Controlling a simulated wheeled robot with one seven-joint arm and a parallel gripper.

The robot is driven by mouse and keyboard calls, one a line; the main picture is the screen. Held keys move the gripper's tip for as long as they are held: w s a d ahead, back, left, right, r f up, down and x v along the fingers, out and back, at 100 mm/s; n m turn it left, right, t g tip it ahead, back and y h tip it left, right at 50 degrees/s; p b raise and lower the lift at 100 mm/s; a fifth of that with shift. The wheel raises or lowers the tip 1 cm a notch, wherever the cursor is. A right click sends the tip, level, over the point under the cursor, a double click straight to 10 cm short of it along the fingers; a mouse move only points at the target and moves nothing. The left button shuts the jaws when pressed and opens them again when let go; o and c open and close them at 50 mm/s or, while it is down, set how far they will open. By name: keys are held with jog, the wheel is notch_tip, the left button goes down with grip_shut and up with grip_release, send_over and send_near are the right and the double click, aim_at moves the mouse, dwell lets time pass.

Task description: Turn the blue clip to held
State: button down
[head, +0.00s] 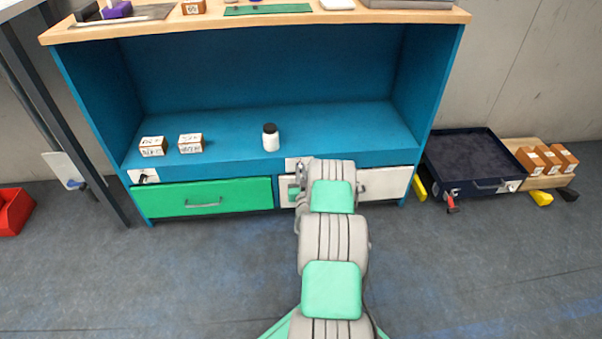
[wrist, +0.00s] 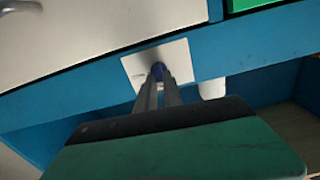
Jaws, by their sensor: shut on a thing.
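The blue clip (wrist: 157,69) is a small dark blue piece on a white plate (wrist: 134,66) fixed to the blue cabinet front. My gripper (wrist: 158,82) is shut on the clip, with both fingertips closed around it in the wrist view. The fingers hide most of the clip, so its turn angle cannot be read. In the head view the same white plate (head: 291,163) shows just left of my arm's far end, above the white drawer. There the clip and my fingertips are hidden by my arm.
Below the plate are a green drawer (head: 235,192) and a white drawer (head: 386,184). A white bottle (head: 271,138) and two labelled boxes (head: 191,143) stand on the shelf. A second plate (head: 150,176) sits above the green drawer. A dark open case (head: 478,186) lies right on the floor.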

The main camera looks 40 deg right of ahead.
jog(key=m+b, duration=0.1)
jog(key=m, duration=0.3)
jog(key=shift+d+f+m, duration=0.1)
jog(key=shift+d+m, duration=0.05)
jog(key=shift+m, duration=0.15)
jog(key=shift+s+d+f+m+b, duration=0.15)
jog(key=shift+m+b, duration=0.2)
jog(key=shift+m, duration=2.8)
jog(key=shift+f+m+b, duration=0.1)
jog(key=shift+m+b, duration=0.2)
jog(key=shift+m, duration=2.85)
jog(key=c, duration=1.5)
grip_release()
jog(key=shift+s, duration=0.15)
jog(key=p+v, duration=0.1)
jog(key=v, duration=0.6)
jog(key=shift+s+a, duration=0.2)
jog(key=shift+a, duration=0.1)
